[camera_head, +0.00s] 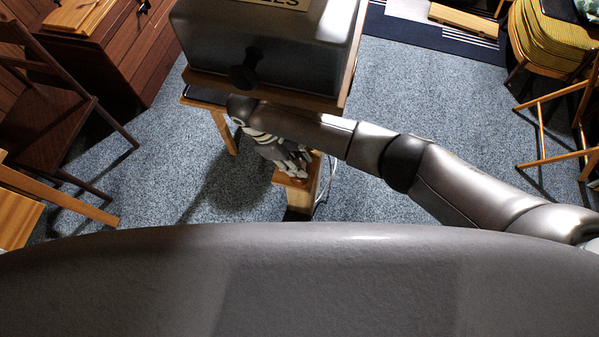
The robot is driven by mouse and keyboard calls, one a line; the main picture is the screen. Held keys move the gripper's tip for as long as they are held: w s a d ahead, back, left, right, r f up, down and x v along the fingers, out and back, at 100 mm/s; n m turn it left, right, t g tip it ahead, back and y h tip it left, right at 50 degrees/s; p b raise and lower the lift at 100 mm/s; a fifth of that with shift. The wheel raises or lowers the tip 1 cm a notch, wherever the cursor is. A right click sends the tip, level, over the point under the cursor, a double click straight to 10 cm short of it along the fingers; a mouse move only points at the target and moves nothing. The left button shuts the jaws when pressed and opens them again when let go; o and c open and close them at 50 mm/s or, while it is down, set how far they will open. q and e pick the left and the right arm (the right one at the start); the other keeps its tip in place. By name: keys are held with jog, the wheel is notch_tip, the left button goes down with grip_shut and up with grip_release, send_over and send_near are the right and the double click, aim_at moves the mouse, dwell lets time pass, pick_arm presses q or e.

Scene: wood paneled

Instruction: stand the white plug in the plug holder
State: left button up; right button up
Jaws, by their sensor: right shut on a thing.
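My right gripper (294,165) is small in the view, beyond my body and just over a light wooden block or post (299,193). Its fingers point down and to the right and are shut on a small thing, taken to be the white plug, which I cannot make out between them. A thin white cable (331,180) hangs beside the block. I cannot tell whether the wooden block is the plug holder, nor whether the plug touches it. My left gripper is not in view.
A grey metal box (265,45) with a black knob stands on a wooden table (345,85) just behind my right arm. Wooden chairs (60,125) and a dresser (125,50) are at left. Speckled carpet (430,100) is clear between.

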jog(key=shift+f+b, duration=0.3)
jog(key=shift+b, duration=0.05)
jog(key=o, duration=1.4)
jog(key=shift+o, duration=0.2)
jog(key=v, duration=1.2)
